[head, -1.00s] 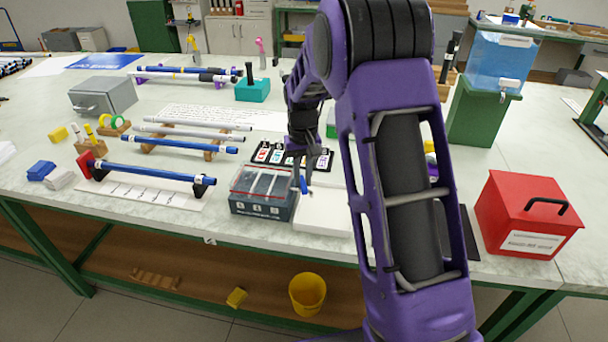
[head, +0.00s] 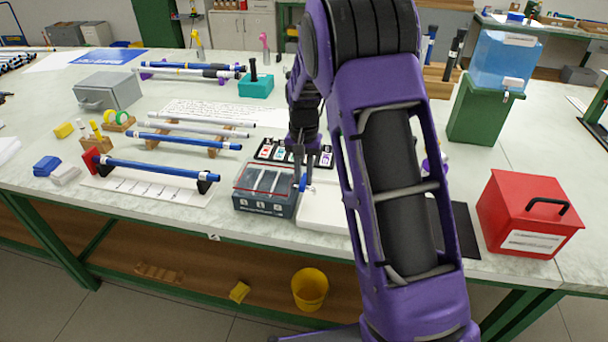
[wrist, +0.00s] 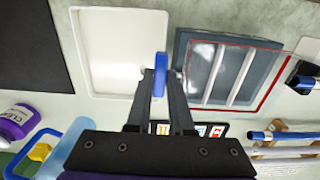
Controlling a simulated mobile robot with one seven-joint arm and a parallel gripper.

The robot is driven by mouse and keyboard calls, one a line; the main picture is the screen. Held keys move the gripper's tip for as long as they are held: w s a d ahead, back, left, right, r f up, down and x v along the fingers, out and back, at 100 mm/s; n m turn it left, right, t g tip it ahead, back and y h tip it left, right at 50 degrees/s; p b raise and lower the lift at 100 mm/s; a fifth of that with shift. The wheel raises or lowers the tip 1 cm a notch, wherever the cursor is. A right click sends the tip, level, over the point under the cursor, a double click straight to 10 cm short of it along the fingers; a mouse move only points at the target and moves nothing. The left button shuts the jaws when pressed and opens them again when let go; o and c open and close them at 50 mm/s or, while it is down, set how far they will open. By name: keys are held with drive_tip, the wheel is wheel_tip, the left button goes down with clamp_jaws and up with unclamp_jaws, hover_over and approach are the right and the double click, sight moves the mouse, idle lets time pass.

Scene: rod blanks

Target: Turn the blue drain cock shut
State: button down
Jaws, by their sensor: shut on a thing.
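The blue drain cock (head: 303,183) is on the right side of a dark grey tank with a clear, red-edged lid (head: 263,203). Its blue handle (wrist: 160,70) also shows in the wrist view, with small white fittings beside it. My gripper (head: 301,178) reaches down from above and is shut on the blue handle, one finger on each side. The white tray (head: 322,214) lies under and right of the cock. I cannot tell how far the cock is turned.
A black card with coloured labels (head: 283,152) lies behind the tank. A blue rod on stands (head: 150,169) is to the left. A red box (head: 529,215) and a green stand with a blue water tank (head: 503,62) are to the right. A purple bottle (wrist: 15,122) stands near the tray.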

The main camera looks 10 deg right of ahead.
sight(304, 179)
drive_tip(key=c, duration=0.8)
unclamp_jaws()
wheel_tip(304, 179, up, 18)
drive_tip(key=p, duration=0.1)
drive_tip(key=shift+f+p, duration=0.25)
drive_tip(key=shift+p, duration=0.05)
